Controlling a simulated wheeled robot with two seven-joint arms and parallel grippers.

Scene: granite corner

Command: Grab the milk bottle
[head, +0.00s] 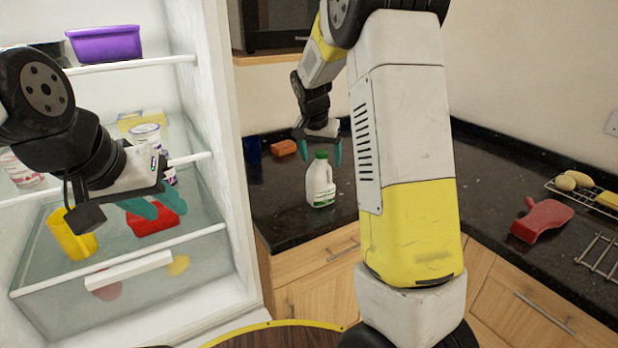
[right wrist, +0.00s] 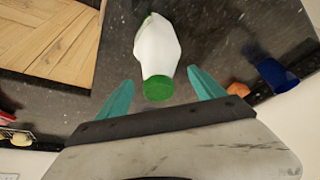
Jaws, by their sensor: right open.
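The milk bottle (head: 320,182) is white with a green cap and stands upright on the dark granite counter near its front edge. In the right wrist view the bottle (right wrist: 157,48) lies between the two teal fingers, its cap toward the gripper. My right gripper (head: 320,148) is open, above and behind the bottle in the head view; its fingers (right wrist: 160,92) do not close on it. My left gripper (head: 155,207) is in front of the open fridge at the left, with two teal fingers near a red item. Whether it holds anything is unclear.
The fridge holds a purple tub (head: 105,43), a yellow cup (head: 73,235) and a red item (head: 153,222). A blue cup (head: 252,151) and an orange-brown block (head: 284,148) stand behind the bottle. A red object (head: 542,220) and a wire rack (head: 603,256) are at the right.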

